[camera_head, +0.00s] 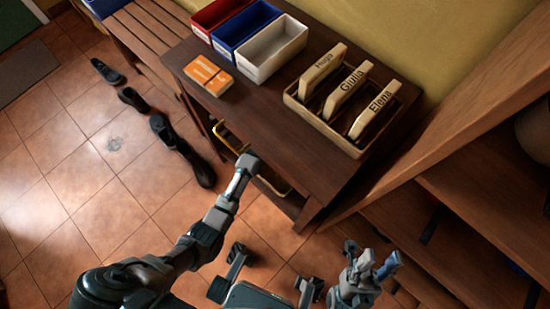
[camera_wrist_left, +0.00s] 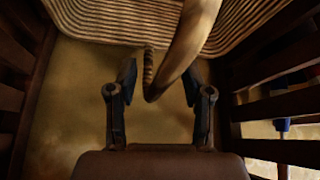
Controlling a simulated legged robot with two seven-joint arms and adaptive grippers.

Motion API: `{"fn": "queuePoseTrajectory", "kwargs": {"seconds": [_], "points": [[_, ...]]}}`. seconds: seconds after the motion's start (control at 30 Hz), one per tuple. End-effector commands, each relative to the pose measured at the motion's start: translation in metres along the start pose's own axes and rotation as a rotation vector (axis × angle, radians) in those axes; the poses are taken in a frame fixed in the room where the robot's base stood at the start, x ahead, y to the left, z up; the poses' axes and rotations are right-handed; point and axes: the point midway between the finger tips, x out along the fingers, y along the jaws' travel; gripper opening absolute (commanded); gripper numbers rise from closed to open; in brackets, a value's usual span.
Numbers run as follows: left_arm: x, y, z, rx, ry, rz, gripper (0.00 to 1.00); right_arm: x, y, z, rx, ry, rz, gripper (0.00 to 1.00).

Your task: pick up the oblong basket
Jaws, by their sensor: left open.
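The oblong basket (camera_wrist_left: 110,18) is woven in light and dark stripes and fills the top of the left wrist view. Its curved handle (camera_wrist_left: 185,50) comes down between the fingers of my left gripper (camera_wrist_left: 160,90). The fingers are open on either side of the handle, with gaps showing. In the head view, only pale parts of the basket (camera_head: 273,187) show under the dark table's edge, around my left wrist. The left fingers are hidden there. My right gripper (camera_head: 376,264) is low at the right, away from the basket, with its fingers apart and nothing between them.
The dark table (camera_head: 270,108) above the basket carries red, blue and white bins (camera_head: 272,48), orange boxes (camera_head: 208,75) and a tray of name boards (camera_head: 345,95). Wooden shelves (camera_head: 470,190) stand right. Shoes (camera_head: 160,130) line the tiled floor. Slatted sides flank my left gripper.

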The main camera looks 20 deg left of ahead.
Motion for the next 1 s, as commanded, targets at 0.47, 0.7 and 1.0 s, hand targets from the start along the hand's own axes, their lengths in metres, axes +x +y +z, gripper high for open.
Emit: {"fn": "queuePoseTrajectory", "kwargs": {"seconds": [0.47, 0.7, 1.0], "points": [[0.0042, -0.0004, 0.0029, 0.0, -0.002, 0.0, 0.5, 0.0032, 0.0006, 0.0018, 0.0, 0.002, 0.0, 0.4], [0.005, -0.0003, 0.0035, 0.0, -0.002, 0.0, 0.5, 0.003, 0.0006, 0.0018, 0.0, 0.002, 0.0, 0.4], [0.005, -0.0002, 0.0035, 0.0, -0.002, 0.0, 0.0, 0.0029, 0.0007, 0.0015, 0.0, 0.001, 0.0, 0.4]]}}
